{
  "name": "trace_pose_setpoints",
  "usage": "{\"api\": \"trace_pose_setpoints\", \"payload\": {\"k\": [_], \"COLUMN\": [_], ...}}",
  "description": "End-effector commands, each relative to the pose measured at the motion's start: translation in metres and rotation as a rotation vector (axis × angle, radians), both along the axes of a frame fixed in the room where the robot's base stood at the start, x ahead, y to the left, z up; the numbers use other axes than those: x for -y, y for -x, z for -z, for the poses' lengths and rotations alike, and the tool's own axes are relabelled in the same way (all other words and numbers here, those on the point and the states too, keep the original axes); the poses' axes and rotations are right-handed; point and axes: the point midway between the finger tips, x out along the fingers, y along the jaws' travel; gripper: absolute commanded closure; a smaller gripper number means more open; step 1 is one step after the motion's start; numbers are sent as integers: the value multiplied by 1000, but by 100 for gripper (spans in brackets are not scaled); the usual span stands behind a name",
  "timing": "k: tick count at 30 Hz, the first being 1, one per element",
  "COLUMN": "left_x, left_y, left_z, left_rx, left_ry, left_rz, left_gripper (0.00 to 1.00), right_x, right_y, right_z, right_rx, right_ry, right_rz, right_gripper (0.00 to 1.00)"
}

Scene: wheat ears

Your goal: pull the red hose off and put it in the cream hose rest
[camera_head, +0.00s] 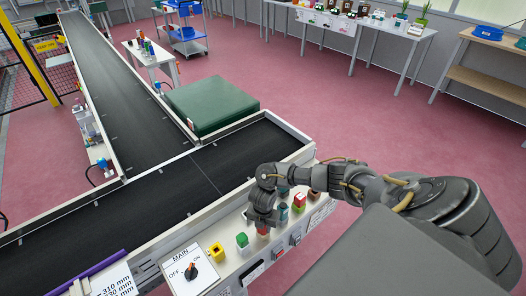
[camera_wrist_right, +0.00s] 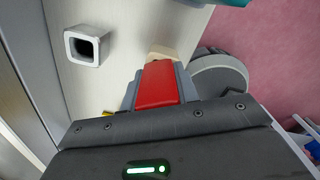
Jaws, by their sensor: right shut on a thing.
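My right gripper (camera_head: 263,222) is over the front ledge of the conveyor, pointing down. It is shut on the red hose (camera_wrist_right: 158,86), whose red block sits between the two grey fingers in the right wrist view. In the head view a little red shows under the fingers. A cream piece (camera_wrist_right: 163,52) shows just beyond the red block in the wrist view; I cannot tell whether it is the hose rest or whether they touch. A pale square socket (camera_wrist_right: 69,47) with a dark hole stands apart at the upper left. My left gripper is not in view.
On the ledge stand a green-topped fitting (camera_head: 242,240), a yellow holder (camera_head: 216,252), a teal piece (camera_head: 283,213) and a red-topped piece (camera_head: 299,200), close around my gripper. A MAIN switch panel (camera_head: 190,271) is at the left. The black conveyor belt (camera_head: 190,183) behind is clear.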

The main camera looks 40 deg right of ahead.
Motion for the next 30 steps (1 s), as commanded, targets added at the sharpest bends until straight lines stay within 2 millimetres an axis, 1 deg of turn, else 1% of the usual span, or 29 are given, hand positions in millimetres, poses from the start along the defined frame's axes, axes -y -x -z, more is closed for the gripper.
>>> {"api": "trace_pose_setpoints", "payload": {"k": [3,4,9,10,17,20,23,30], "left_x": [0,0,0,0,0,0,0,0], "left_y": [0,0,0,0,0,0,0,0], "left_z": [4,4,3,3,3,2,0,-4], "left_rx": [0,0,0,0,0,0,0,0], "left_ry": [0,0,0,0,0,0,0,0], "left_rz": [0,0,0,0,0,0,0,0], "left_gripper": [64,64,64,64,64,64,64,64], "right_x": [0,0,0,0,0,0,0,0], "right_y": [0,0,0,0,0,0,-1,-1], "right_z": [5,4,4,4,3,-1,-14,-63], "right_rx": [0,0,0,0,0,1,2,4], "right_ry": [0,0,0,0,0,0,-2,0], "right_rz": [0,0,0,0,0,0,-1,-3], "right_gripper": [100,68,46,44,44,44,44,44]}}
